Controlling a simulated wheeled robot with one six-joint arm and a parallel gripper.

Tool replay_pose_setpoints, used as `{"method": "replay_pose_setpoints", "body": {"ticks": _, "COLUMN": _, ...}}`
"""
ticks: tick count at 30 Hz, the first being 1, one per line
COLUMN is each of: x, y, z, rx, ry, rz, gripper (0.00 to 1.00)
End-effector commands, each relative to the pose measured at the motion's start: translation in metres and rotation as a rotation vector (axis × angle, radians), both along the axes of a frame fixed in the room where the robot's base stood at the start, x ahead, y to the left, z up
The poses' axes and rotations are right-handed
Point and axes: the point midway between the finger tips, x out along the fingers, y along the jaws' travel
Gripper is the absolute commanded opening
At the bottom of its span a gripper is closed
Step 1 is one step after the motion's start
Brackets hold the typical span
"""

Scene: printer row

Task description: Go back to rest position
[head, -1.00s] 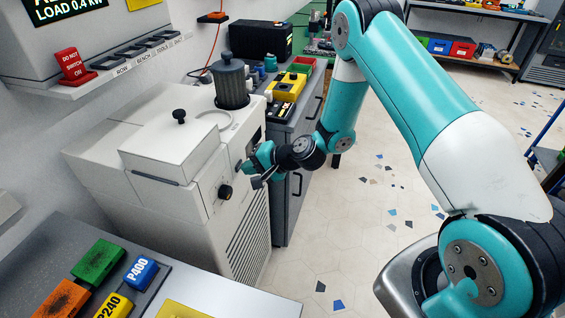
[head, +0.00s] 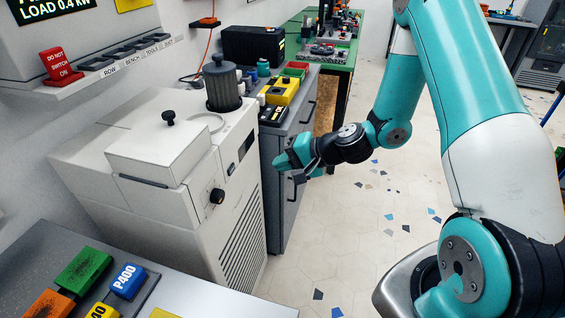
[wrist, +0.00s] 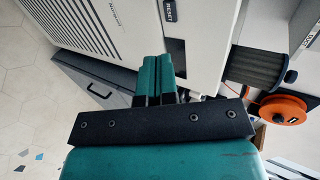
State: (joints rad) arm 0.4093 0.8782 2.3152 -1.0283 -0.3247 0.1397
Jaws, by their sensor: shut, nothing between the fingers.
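My gripper (head: 283,163) is in front of the right side of the white machine, raised above the floor and apart from the machine's knob. In the wrist view its two teal fingers (wrist: 157,75) lie side by side, shut, with nothing held between them. The teal and white arm reaches from the lower right of the head view up and over to the gripper.
The white machine (head: 165,150) with a dark ribbed cylinder (head: 222,85) stands at left. A grey cabinet (head: 290,140) is behind my gripper. A bench with coloured blocks, including a green one (head: 83,269), is at lower left. The tiled floor (head: 340,235) is clear at centre.

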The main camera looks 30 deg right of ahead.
Motion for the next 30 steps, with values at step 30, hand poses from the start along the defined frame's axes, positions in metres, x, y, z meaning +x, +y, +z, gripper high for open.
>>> {"method": "replay_pose_setpoints", "body": {"ticks": 30, "x": -0.118, "y": 0.110, "z": 0.127, "rx": -0.431, "ry": -0.117, "rz": 0.786, "gripper": 0.00}}
